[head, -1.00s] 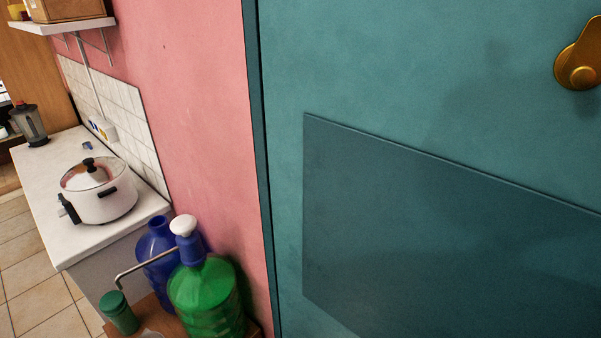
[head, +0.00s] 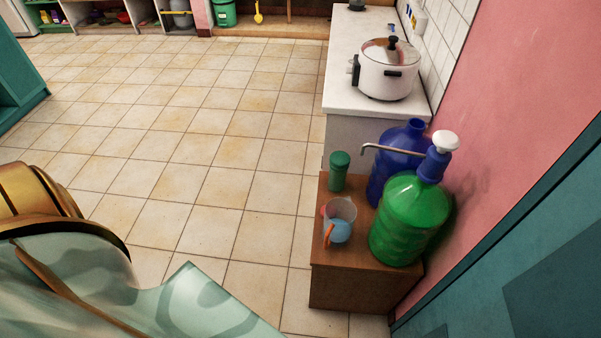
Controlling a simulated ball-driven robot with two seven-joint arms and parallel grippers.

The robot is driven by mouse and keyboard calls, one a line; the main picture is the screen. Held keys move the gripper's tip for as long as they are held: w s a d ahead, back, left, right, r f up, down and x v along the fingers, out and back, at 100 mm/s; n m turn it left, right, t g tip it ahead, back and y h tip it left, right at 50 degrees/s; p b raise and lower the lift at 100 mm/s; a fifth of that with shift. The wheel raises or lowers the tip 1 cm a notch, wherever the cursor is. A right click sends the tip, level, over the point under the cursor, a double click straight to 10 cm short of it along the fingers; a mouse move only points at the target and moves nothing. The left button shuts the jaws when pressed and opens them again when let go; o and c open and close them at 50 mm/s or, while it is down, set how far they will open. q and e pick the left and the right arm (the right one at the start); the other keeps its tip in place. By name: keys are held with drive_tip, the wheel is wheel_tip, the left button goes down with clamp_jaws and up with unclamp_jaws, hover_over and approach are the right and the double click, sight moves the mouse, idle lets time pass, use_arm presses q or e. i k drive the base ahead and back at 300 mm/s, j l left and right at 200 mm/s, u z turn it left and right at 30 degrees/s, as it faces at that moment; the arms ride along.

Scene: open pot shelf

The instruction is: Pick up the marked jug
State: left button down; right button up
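A small clear jug (head: 341,212) with an orange handle and a blue patch low on its side stands upright on a low brown cabinet (head: 333,292). I cannot tell whether the blue patch is a mark on it or something inside. A large green bottle (head: 408,225) with a white-topped pump stands to its right. A blue bottle (head: 402,150) stands behind the green one. A green lidded canister (head: 339,172) stands behind the jug. I see no clear mark on any of them. Neither of my grippers is in view.
A white pot (head: 388,76) with a lid stands on the white counter (head: 345,103) behind the cabinet. A pink wall and a teal door (head: 540,260) close off the right. Tiled floor (head: 180,150) lies open to the left. Low open shelves (head: 130,14) line the back.

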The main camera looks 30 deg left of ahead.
sight(340, 213)
drive_tip(key=u, duration=0.7)
